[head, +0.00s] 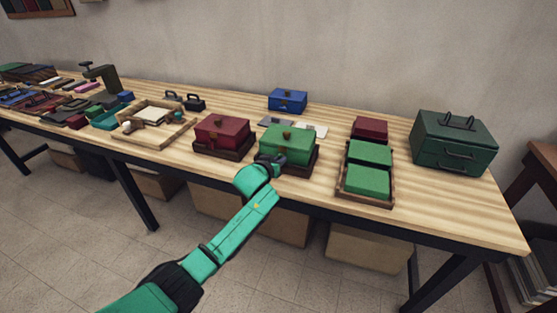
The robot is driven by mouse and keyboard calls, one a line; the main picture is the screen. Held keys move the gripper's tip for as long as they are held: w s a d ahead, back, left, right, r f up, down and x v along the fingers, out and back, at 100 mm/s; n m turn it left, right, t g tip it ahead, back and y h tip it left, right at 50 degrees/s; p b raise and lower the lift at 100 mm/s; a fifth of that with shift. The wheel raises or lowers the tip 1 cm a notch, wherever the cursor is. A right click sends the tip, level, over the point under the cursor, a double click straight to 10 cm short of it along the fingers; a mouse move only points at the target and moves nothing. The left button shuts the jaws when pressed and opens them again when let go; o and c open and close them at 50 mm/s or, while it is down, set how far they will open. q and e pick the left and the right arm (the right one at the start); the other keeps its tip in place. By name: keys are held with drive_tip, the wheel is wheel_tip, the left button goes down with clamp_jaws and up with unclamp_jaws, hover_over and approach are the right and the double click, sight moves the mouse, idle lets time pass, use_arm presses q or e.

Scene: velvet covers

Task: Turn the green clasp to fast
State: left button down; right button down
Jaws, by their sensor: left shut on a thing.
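A green box (289,141) sits in a dark tray near the front edge of the wooden table, with a small brown clasp part on its lid. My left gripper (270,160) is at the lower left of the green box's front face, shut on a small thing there. The gripper hides the front of the box where a clasp could be, so the clasp and its position cannot be made out. My right gripper is not in view.
A red box (221,133) in a dark tray stands just left of the green box. A blue box (287,100) is behind. A tray with green blocks (368,181) and a large green case (454,141) stand to the right. Flat plates (311,130) lie behind the green box.

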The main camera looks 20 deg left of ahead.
use_arm(q)
drive_tip(key=shift+m, duration=0.3)
idle(0.4)
drive_tip(key=c, duration=0.8)
unclamp_jaws()
drive_tip(key=shift+d, duration=0.1)
drive_tip(key=shift+c, duration=0.2)
drive_tip(key=v, duration=1.4)
drive_tip(key=shift+s+d+p, duration=0.15)
drive_tip(key=shift+s+p, duration=0.15)
drive_tip(key=shift+p, duration=0.15)
